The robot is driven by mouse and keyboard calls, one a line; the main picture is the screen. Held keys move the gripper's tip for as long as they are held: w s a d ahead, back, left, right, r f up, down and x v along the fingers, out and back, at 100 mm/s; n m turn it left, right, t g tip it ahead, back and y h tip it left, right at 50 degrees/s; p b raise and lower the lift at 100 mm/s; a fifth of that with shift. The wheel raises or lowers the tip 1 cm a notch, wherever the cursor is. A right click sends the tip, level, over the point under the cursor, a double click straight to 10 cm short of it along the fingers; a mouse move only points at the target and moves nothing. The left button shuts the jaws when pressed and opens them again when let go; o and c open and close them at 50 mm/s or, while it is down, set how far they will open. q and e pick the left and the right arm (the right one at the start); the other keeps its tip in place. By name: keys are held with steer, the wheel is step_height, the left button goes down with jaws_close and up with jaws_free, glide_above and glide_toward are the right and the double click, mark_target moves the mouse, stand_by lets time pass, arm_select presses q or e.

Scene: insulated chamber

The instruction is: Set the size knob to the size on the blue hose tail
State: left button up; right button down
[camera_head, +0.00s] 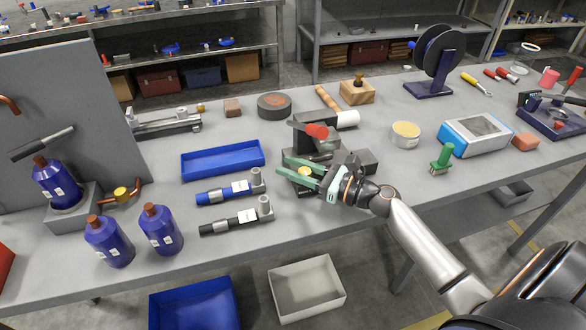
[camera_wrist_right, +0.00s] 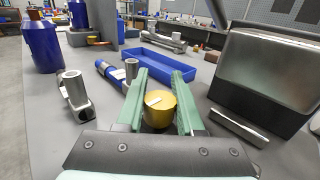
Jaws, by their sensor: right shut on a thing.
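The brass size knob (camera_head: 305,171) is on the front of a dark crimping machine (camera_head: 315,146). In the right wrist view the knob (camera_wrist_right: 161,109) shows a white mark on its top. My right gripper (camera_head: 287,168) has its green fingers on either side of the knob, shut on it. The blue hose tail (camera_head: 212,195) lies left of the machine, with a white label (camera_head: 240,187) and a grey metal end. Its label is too small to read. A similar black hose tail (camera_head: 220,226) lies in front of it. My left gripper is out of view.
A blue tray (camera_head: 222,160) sits behind the hose tails. Blue bottles (camera_head: 160,230) stand at the front left. A green brush (camera_head: 442,158), a tin (camera_head: 405,135) and a blue-and-white box (camera_head: 481,136) are to the right.

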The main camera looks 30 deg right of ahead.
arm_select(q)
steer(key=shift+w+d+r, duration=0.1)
arm_select(e)
steer(key=c, duration=0.5)
jaws_free()
steer(key=shift+c, duration=0.2)
steer(key=b+v, duration=0.1)
steer(key=v, duration=1.1)
steer(key=shift+s+d, duration=0.1)
steer(key=shift+s, duration=0.1)
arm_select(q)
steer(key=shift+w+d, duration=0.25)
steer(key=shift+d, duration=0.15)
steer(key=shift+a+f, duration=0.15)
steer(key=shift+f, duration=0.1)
